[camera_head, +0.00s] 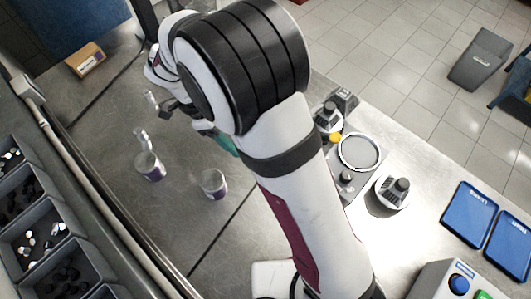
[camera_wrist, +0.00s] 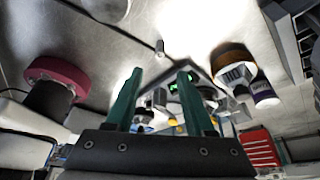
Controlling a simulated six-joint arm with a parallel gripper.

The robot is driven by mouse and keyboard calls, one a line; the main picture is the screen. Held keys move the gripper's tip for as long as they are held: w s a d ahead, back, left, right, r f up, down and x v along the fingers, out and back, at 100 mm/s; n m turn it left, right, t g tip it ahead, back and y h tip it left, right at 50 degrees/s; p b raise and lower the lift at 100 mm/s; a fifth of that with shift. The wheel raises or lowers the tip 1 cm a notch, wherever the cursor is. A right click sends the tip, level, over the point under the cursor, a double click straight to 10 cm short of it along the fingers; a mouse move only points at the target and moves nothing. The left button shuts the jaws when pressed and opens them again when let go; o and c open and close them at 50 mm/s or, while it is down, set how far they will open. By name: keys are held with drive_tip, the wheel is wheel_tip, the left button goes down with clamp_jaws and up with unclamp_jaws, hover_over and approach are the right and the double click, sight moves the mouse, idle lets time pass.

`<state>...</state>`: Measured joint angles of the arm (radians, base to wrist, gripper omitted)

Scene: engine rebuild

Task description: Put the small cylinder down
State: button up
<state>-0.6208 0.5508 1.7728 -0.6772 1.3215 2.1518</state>
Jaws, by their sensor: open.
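My gripper (camera_wrist: 160,84) is open in the wrist view, its two teal fingers apart with nothing held between them. I cannot tell for sure which piece in the head view is the small cylinder. Two purple-banded metal cylinders stand on the bench, one (camera_head: 151,167) with a rod on top and one plain (camera_head: 214,184).
Dark bins of small parts (camera_head: 40,235) line the left edge. A cardboard box (camera_head: 86,60) lies at upper left. A ring fixture (camera_head: 360,152), black-knobbed parts (camera_head: 393,192) and blue trays (camera_head: 469,212) are at right. The bench around the banded cylinders is mostly clear.

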drive_tip(key=s+d+r+n+y, duration=0.4)
drive_tip(key=s+d+r+n, duration=0.55)
drive_tip(key=s+d, duration=0.2)
drive_tip(key=s+n+y, duration=0.2)
drive_tip(key=s+n, duration=0.2)
drive_tip(key=s, duration=0.3)
drive_tip(key=shift+s+n, duration=0.25)
drive_tip(key=shift+n, duration=0.1)
drive_tip(key=shift+d, duration=0.15)
drive_tip(key=shift+o, duration=1)
